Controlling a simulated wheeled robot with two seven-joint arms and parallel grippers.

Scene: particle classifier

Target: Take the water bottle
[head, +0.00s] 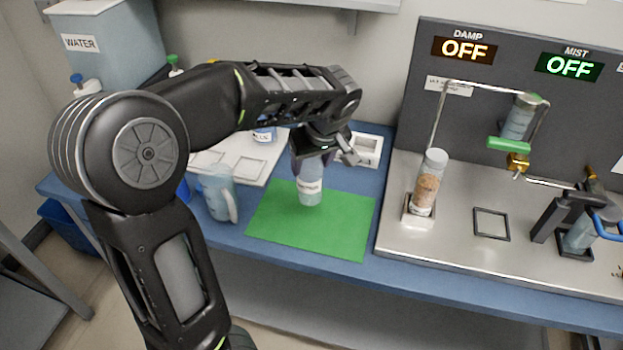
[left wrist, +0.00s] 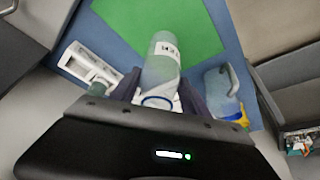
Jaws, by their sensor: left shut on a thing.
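A translucent bottle with a white label (head: 309,187) is over the green mat (head: 347,228) in the head view. I cannot tell whether its base touches the mat. My left gripper (head: 318,157) comes down from above and is shut on the bottle's upper part. In the left wrist view the bottle (left wrist: 162,62) sits between the two fingers of the left gripper (left wrist: 158,90), with the green mat (left wrist: 195,20) beyond it. The label's writing is too small to read surely. My right gripper is not in view.
A blue-tinted jug (head: 217,192) stands left of the mat. A white tray (head: 235,172) and a white holder (head: 366,150) are behind. A WATER tank (head: 110,45) is back left. On the right, a metal bench (head: 455,235) carries a sample tube (head: 429,183) and fittings. Both panel displays read OFF.

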